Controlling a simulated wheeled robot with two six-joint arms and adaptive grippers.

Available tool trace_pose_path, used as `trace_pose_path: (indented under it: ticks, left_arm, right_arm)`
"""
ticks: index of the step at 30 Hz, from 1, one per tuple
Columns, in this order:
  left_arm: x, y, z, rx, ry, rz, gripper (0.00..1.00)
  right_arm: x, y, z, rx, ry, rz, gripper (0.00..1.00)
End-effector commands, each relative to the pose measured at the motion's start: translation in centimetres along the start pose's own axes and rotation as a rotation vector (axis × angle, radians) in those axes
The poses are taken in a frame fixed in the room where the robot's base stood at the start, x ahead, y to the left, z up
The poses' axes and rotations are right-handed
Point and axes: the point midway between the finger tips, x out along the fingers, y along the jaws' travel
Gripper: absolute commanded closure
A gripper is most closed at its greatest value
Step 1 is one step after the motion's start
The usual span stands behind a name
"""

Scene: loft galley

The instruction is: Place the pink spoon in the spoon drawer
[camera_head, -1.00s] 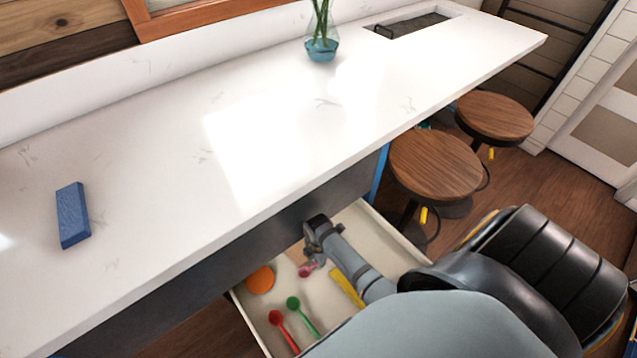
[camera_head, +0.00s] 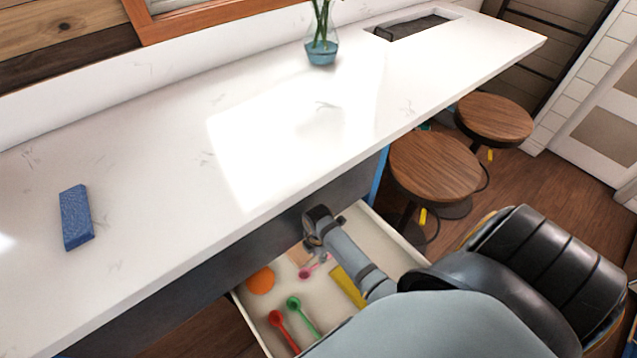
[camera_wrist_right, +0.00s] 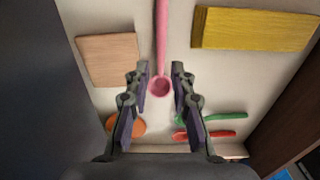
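The pink spoon (camera_head: 307,272) lies in the open drawer (camera_head: 385,232) under the counter, among other items. In the right wrist view the pink spoon (camera_wrist_right: 162,40) has its bowl showing between and beyond the fingertips, with its handle running toward the top edge. My right gripper (camera_wrist_right: 160,73) is open, its two fingers apart and not touching the spoon. In the head view my right gripper (camera_head: 316,241) hangs over the drawer, its fingers mostly hidden behind the wrist. My left gripper is not in view.
The drawer also holds a red spoon (camera_head: 284,330), a green spoon (camera_head: 303,312), an orange disc (camera_head: 260,281), a yellow block (camera_head: 347,287) and a tan block (camera_head: 300,253). The counter (camera_head: 150,180) overhangs the drawer. A stool (camera_head: 434,165) stands right of it.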

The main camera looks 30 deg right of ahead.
Motion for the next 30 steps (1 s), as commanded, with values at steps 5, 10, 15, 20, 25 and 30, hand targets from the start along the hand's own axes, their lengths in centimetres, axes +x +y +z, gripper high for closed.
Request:
trace_pose_path:
  ticks: [5,10,15,20,25,30]
  left_arm:
    - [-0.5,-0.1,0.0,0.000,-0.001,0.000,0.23]
    - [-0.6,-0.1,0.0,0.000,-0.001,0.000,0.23]
    - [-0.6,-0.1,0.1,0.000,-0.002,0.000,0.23]
    - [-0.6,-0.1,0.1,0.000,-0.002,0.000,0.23]
    - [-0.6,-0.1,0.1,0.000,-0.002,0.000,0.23]
    - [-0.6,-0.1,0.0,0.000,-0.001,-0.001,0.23]
  right_arm:
    - [-4.2,0.0,0.0,0.000,0.000,0.002,0.76]
    - [-6.3,0.0,0.0,0.000,0.001,0.000,0.76]
    - [-6.8,-0.1,0.0,0.000,0.000,-0.002,0.76]
    - [-6.8,-0.1,0.0,0.000,0.000,-0.002,0.76]
    - [-6.8,0.0,0.0,0.000,0.000,-0.001,0.76]
    - [-6.8,-0.1,0.0,0.000,0.000,-0.002,0.76]
